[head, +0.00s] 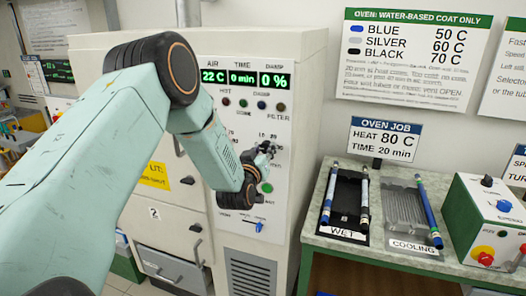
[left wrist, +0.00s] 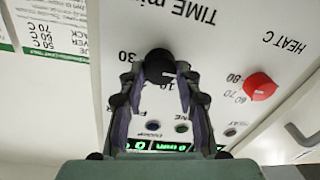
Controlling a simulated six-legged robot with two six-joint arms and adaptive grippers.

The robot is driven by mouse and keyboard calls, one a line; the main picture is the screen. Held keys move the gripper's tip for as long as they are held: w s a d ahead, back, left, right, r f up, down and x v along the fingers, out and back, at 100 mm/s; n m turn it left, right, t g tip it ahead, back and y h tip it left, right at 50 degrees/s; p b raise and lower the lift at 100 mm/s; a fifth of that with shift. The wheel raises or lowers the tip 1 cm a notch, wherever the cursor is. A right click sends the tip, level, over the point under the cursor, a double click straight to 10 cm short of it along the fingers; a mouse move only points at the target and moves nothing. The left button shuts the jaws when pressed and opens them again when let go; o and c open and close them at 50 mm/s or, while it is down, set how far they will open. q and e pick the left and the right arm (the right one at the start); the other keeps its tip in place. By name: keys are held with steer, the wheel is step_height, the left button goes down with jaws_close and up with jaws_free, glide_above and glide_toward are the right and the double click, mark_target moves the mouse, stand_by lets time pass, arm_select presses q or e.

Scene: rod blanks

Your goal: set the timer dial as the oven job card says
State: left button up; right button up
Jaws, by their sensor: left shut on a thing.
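The black timer dial (left wrist: 160,66) shows in the left wrist view, which sees the panel upside down, under the lettering "TIME min". My left gripper (left wrist: 163,77) is shut on it, a fingertip on each side. In the head view my left gripper (head: 266,150) is at the oven panel and hides most of the dial; its pointer setting is not clear. The oven job card (head: 384,139) reads heat 80 C, time 20 min. The oven display (head: 242,77) reads 22 C, 0 min, 0 %. My right gripper is not in view.
The red heat dial (left wrist: 260,86) sits beside the timer dial. A blue slider (head: 259,227) is low on the panel. Right of the oven, a bench holds a wet tray (head: 345,232) and a cooling tray (head: 404,207) with rods, and a green-sided control box (head: 490,218).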

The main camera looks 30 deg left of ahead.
arm_select(q)
steer(key=shift+c, duration=0.5)
steer(key=shift+m, duration=0.3)
steer(key=m+p, duration=0.1)
steer(key=m, duration=0.3)
steer(key=shift+d+m, duration=0.1)
steer(key=shift+m, duration=0.3)
steer(key=m+p, duration=0.2)
steer(key=m, duration=0.4)
steer(key=shift+m+t, duration=0.4)
steer(key=m+h+p, duration=0.1)
steer(key=m+p, duration=0.2)
steer(key=m, duration=0.3)
steer(key=shift+f+m, duration=0.15)
steer(key=shift+m, duration=0.15)
steer(key=m+p, duration=0.2)
steer(key=m, duration=0.3)
steer(key=shift+f+m, duration=0.15)
steer(key=shift+m, duration=0.25)
steer(key=o, duration=1.1)
